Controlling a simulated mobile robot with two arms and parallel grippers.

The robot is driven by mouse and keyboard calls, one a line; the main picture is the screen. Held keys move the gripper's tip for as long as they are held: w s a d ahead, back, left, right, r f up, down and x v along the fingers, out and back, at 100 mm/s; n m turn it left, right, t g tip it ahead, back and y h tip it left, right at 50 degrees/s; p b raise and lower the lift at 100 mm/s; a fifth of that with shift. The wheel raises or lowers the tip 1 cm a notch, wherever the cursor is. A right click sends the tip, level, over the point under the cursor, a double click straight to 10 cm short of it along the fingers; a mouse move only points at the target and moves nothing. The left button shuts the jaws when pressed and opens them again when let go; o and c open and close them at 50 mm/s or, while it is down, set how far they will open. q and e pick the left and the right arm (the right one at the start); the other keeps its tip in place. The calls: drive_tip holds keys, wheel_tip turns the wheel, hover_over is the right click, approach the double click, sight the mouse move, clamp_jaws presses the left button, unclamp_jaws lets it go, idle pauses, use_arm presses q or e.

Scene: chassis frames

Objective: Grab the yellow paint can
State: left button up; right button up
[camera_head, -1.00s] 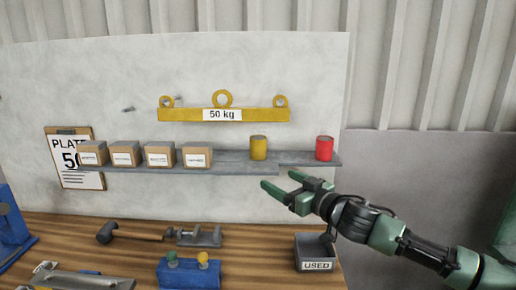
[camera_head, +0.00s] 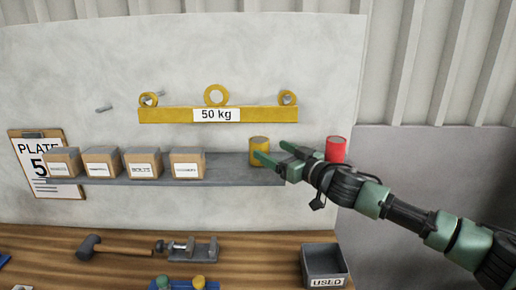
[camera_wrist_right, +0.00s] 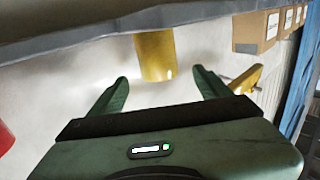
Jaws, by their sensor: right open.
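The yellow paint can (camera_head: 259,143) stands upright on the grey wall shelf, left of a red can (camera_head: 336,149). My right gripper (camera_head: 271,151) is open and empty, with its fingertips close to the yellow can, one finger overlapping the can's lower part. In the right wrist view, the yellow can (camera_wrist_right: 155,55) is just beyond and between the two open fingers of my gripper (camera_wrist_right: 160,76). I cannot tell whether a finger touches it. My left gripper is not in view.
The shelf (camera_head: 225,170) also bears several labelled cardboard boxes (camera_head: 144,163) at the left. A yellow lifting bar (camera_head: 165,115) marked 50 kg hangs above. On the workbench below are a hammer (camera_head: 120,250), a clamp (camera_head: 200,249) and a grey USED bin (camera_head: 322,262).

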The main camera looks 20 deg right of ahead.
sight(265, 148)
drive_tip(key=p+x, duration=0.1)
drive_tip(key=x, duration=0.2)
drive_tip(key=shift+w+f, duration=0.2)
drive_tip(key=shift+w+a+f+p, duration=0.15)
drive_tip(key=shift+w+a+p, duration=0.05)
drive_tip(key=shift+w, duration=0.35)
drive_tip(key=shift+w+a+f+p, duration=0.15)
drive_tip(key=shift+w+a, duration=0.05)
drive_tip(key=shift+w, duration=0.35)
drive_tip(key=shift+s, duration=0.1)
drive_tip(key=shift+s+r, duration=0.1)
drive_tip(key=c, duration=1.5)
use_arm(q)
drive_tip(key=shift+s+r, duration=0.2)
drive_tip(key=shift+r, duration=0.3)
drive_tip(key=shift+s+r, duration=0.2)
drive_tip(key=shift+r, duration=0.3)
use_arm(e)
clamp_jaws()
drive_tip(key=shift+r, duration=0.15)
